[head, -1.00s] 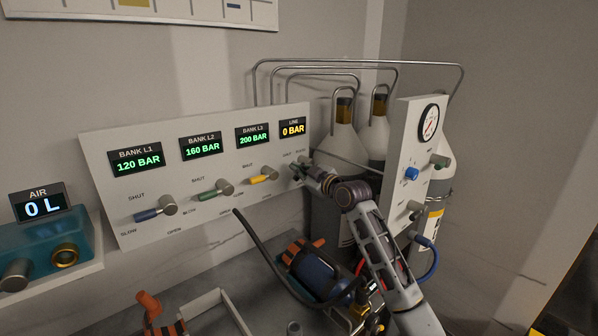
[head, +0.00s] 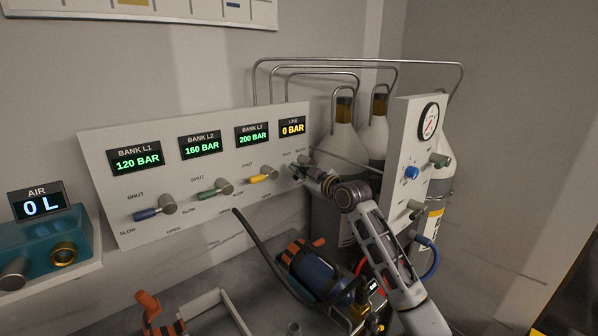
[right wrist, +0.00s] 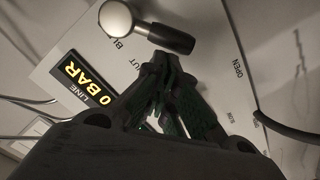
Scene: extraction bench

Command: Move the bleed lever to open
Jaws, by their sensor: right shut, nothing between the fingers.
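The bleed lever (right wrist: 172,37) shows in the right wrist view, with a round silver hub and a black handle pointing right and slightly down in that picture. A SHUT label is partly hidden beside my fingers, and an OPEN label stands farther right. My right gripper (right wrist: 160,62) is shut and empty, its fingertips close against the lower side of the handle; I cannot tell whether they touch. In the head view my right gripper (head: 303,173) is at the right end of the grey panel (head: 215,219) and covers most of the lever. My left gripper is out of view.
Blue (head: 146,214), green (head: 208,193) and yellow (head: 258,178) bank levers stand on the panel to the left. The LINE display (head: 292,126) reads 0 BAR. A black hose (head: 262,250) crosses below.

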